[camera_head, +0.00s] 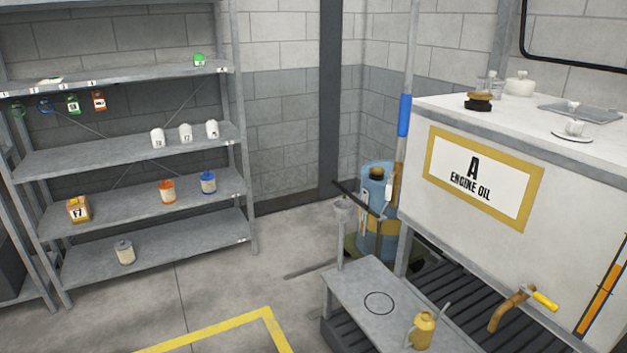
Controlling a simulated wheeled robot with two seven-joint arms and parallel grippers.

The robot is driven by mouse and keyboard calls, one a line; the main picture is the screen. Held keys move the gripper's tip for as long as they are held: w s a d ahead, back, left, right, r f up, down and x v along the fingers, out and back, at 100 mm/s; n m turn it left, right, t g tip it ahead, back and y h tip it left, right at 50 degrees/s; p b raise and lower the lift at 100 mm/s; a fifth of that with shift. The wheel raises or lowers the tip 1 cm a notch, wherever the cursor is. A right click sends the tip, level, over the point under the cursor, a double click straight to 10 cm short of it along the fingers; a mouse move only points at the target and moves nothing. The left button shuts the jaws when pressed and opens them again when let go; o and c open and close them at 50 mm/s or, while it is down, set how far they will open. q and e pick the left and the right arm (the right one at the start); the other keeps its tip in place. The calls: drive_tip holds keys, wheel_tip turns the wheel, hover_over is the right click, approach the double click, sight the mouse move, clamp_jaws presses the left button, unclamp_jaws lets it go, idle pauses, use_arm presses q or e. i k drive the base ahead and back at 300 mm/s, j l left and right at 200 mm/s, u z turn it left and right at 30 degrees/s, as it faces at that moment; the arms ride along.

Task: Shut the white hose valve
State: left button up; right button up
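I cannot make out a white hose valve in the head view. The only tap that shows clearly is a brown spout (508,309) with a yellow handle (544,300), low on the front of a white tank (445,222) labelled "A ENGINE OIL". Neither of my grippers is in view.
A low grey stand (345,288) holds a yellow oil can (422,330) before the tank, over a dark grate. A blue drum (376,195) stands in the corner. Grey shelves (130,160) with cans and bottles line the left. The floor (215,290) between is clear.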

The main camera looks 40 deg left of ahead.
sight(389, 187)
drive_tip(key=j+u, duration=0.15)
drive_tip(key=u, duration=0.2)
drive_tip(key=i+j+u, duration=0.1)
drive_tip(key=u, duration=0.2)
